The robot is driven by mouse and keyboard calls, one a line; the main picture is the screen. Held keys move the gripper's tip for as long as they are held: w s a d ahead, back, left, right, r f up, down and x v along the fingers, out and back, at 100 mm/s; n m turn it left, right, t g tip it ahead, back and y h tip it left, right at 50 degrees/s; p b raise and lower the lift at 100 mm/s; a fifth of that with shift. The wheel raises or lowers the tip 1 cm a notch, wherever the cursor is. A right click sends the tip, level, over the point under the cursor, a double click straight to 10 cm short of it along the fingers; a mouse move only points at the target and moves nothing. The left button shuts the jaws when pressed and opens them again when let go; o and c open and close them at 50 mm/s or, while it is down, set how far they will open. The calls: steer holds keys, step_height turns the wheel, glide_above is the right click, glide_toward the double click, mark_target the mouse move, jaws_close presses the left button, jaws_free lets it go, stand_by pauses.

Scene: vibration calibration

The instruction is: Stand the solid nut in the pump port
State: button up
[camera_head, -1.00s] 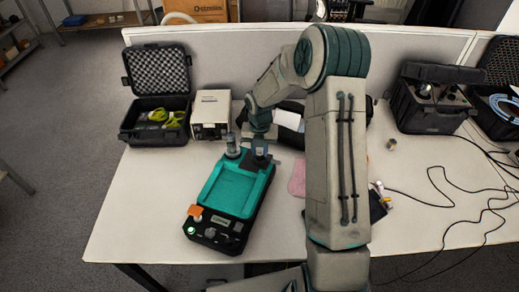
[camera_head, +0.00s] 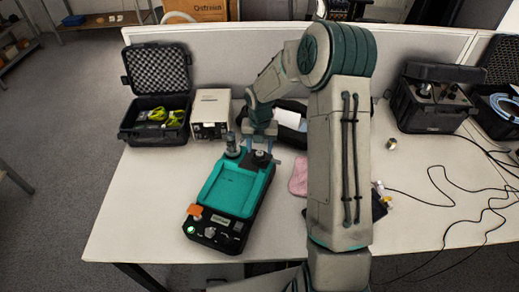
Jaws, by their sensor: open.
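The pump is a black unit with a teal tray (camera_head: 235,188) on top, lying on the table at centre-left. A grey upright cylinder (camera_head: 232,146) stands at its far left corner. At its far right corner is a dark round part (camera_head: 261,158); whether this is the bare port or a nut in it is too small to tell. My gripper (camera_head: 262,148) is open just above and behind this part, its bluish fingers apart. A small metallic piece (camera_head: 379,158) lies on the table right of my arm; I cannot tell whether it is the solid nut.
A grey box (camera_head: 211,112) and an open black case (camera_head: 157,120) stand at the back left. A dark bin (camera_head: 290,118) sits behind my gripper. A pink cloth (camera_head: 299,177) lies right of the pump. Another black case (camera_head: 430,105) and loose cables are at the right.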

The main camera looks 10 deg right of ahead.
step_height(320, 180, up, 12)
steer(key=s+r+m+h, duration=0.1)
steer(key=s+r+m, duration=0.4)
steer(key=s+m, duration=0.25)
steer(key=s+r+m+t, duration=0.1)
steer(key=s+m, duration=0.9)
steer(key=m, duration=0.2)
steer(key=s+r+m+t, duration=0.2)
steer(key=s+m, duration=0.8)
steer(key=m, duration=0.3)
steer(key=shift+s+r+y+b, duration=0.25)
steer(key=shift+s+y+b, duration=0.1)
steer(key=shift+y+b, duration=0.1)
